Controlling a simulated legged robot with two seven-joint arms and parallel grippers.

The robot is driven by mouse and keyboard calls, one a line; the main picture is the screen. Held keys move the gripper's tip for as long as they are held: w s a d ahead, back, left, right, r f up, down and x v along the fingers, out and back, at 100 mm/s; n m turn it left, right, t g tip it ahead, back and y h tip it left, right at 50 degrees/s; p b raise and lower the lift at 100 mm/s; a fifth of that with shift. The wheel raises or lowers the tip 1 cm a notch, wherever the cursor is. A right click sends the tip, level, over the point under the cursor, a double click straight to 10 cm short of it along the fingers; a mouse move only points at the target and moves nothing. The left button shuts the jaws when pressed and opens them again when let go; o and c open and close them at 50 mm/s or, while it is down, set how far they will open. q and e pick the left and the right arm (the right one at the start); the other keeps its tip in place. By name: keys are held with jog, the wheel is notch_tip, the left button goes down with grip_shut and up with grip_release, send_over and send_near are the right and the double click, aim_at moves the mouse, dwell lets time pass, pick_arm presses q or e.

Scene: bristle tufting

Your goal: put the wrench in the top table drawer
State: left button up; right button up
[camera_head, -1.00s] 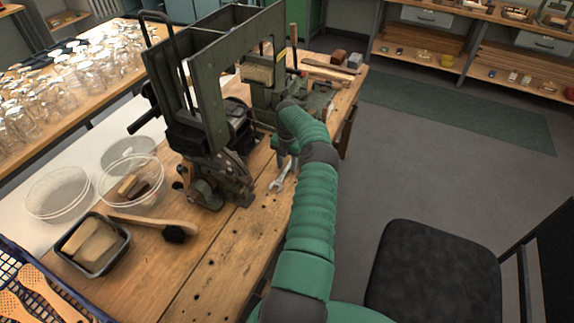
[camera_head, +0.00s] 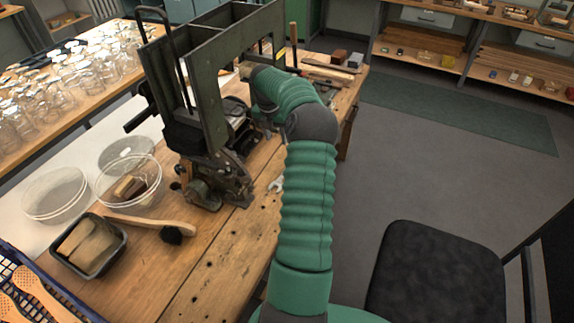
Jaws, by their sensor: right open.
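The wrench (camera_head: 275,185) lies on the wooden workbench (camera_head: 232,245), to the right of the green tufting machine's base. Only its silvery end shows; my right forearm hides the rest. My right arm reaches over the bench, and my right gripper (camera_head: 265,127) is beyond the wrench, close to the machine's right side. It is partly hidden by my arm, open and apart from the wrench. My left gripper is not in view. The table drawer cannot be made out.
The tall machine (camera_head: 205,100) stands left of my gripper. A brush (camera_head: 172,233), clear bowls (camera_head: 58,194) and a black tray (camera_head: 122,240) lie at the left. A dark chair (camera_head: 435,275) stands right of the bench. The floor (camera_head: 420,180) beyond is clear.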

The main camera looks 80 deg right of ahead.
jog(key=s+a+h+b, duration=0.1)
jog(key=a+h+b, duration=0.1)
jog(key=a, duration=0.4)
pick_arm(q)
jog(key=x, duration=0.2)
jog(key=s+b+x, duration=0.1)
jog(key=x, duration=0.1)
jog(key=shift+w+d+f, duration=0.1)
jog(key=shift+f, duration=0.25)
pick_arm(e)
jog(key=x, duration=0.7)
jog(key=d+x, duration=0.1)
jog(key=x, duration=0.3)
jog(key=shift+s+r, duration=0.1)
jog(key=shift+s, duration=0.1)
pick_arm(q)
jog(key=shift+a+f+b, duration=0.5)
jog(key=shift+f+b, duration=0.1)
jog(key=shift+b, duration=0.15)
pick_arm(e)
jog(key=x, duration=0.4)
jog(key=shift+s+f, duration=0.35)
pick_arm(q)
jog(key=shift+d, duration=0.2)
pick_arm(e)
jog(key=shift+d+f, duration=0.1)
jog(key=shift+d, duration=0.05)
grip_shut()
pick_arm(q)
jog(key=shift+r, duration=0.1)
